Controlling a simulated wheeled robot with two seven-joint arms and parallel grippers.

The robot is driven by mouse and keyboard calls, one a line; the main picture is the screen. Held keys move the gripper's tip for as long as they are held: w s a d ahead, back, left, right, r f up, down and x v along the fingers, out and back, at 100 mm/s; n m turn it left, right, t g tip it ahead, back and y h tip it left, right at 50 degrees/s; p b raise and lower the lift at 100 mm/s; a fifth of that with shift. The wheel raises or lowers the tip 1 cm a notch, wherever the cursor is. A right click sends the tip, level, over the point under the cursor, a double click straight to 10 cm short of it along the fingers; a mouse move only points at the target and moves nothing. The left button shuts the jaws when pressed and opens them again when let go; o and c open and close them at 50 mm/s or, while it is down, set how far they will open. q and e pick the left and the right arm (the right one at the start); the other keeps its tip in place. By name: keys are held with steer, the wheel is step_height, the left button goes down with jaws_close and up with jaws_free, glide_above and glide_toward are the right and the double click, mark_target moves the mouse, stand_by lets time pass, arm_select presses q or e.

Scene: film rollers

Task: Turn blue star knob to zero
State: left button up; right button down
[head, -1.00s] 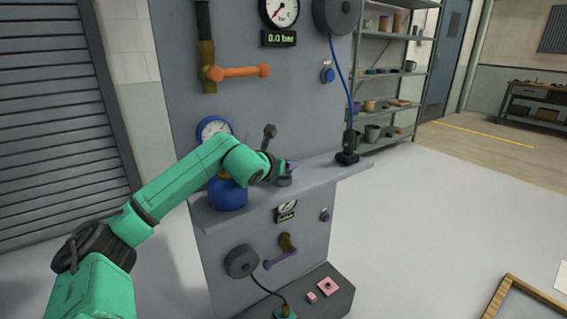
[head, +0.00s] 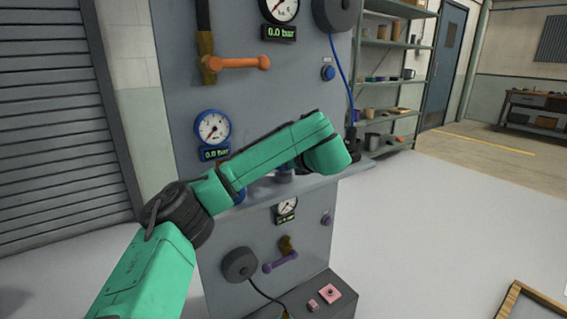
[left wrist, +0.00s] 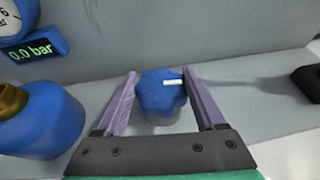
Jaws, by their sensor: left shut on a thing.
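The blue star knob (left wrist: 162,92) stands on the grey ledge, with a white mark on its top toward the right side in the left wrist view. My left gripper (left wrist: 160,85) has its purple fingers on either side of the knob and is shut on it. In the head view my green left arm covers most of the knob and the gripper. A blue-rimmed gauge (head: 213,127) on the panel has a display (head: 215,153) below it reading 0.0 bar. My right gripper is in neither view.
A black object (left wrist: 307,83) stands at the right. An orange handle (head: 240,62) sticks out above on the panel.

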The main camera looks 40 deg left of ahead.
arm_select(q)
steer(key=shift+n+g, duration=0.6)
steer(key=shift+g, duration=0.1)
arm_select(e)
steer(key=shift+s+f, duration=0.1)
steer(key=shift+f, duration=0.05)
arm_select(q)
steer(key=shift+f, duration=0.15)
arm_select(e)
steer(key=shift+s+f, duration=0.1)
arm_select(q)
steer(key=o, duration=1.3)
steer(key=shift+o, duration=0.2)
steer(key=v, duration=0.6)
steer(key=shift+w+d+r+p, duration=0.1)
steer(key=shift+d+r+p, duration=0.25)
steer(key=p+v, duration=0.1)
steer(key=v, duration=0.6)
steer(key=shift+d+p, duration=0.35)
steer(key=shift+d, duration=0.1)
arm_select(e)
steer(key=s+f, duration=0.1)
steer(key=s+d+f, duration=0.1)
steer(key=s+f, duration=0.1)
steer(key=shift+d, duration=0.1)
arm_select(q)
steer(key=shift+f, duration=0.2)
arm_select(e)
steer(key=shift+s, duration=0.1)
